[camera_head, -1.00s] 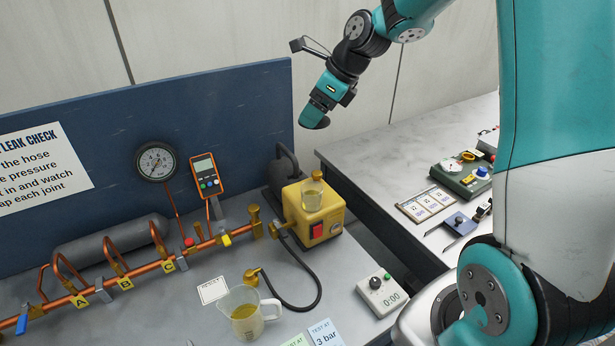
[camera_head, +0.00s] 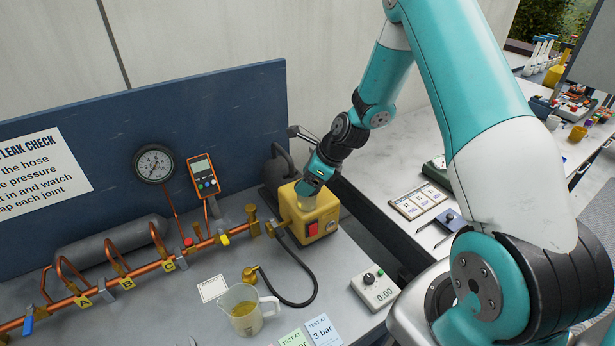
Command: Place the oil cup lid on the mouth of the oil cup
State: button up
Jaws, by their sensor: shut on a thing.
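The oil cup (camera_head: 306,202) is a small clear cup on top of the yellow pump (camera_head: 318,222), with yellowish oil inside. My gripper (camera_head: 310,187) points down right over the cup's mouth and hides much of its top. It is shut on the oil cup lid, a dark round piece seen under the fingers earlier. The lid is now too small and covered to make out clearly. I cannot tell whether the lid touches the cup's rim.
A dark blue back panel (camera_head: 100,145) with a gauge (camera_head: 154,164) and copper pipe (camera_head: 140,273) stands to the left. A grey bench is at the right.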

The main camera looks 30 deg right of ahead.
jog(key=o, duration=0.9)
jog(key=shift+f, duration=0.1)
jog(key=shift+o, duration=0.2)
jog(key=b+v, duration=0.2)
jog(key=v, duration=1)
jog(key=s+a+r+n+g, duration=0.1)
jog(key=s+a+r+n, duration=0.3)
jog(key=a+n, duration=0.3)
jog(key=s+a+r+n+g, duration=0.1)
jog(key=s+a+r+n, duration=0.3)
jog(key=a+n, duration=0.4)
jog(key=s+a+r+n+g, duration=0.1)
jog(key=s+a+n, duration=0.3)
jog(key=s+n, duration=0.4)
jog(key=s+a+r+n+g, duration=0.1)
jog(key=s+a+n, duration=0.3)
jog(key=s+n, duration=0.4)
jog(key=r+n, duration=0.1)
jog(key=n, duration=0.2)
jog(key=shift+r, duration=0.3)
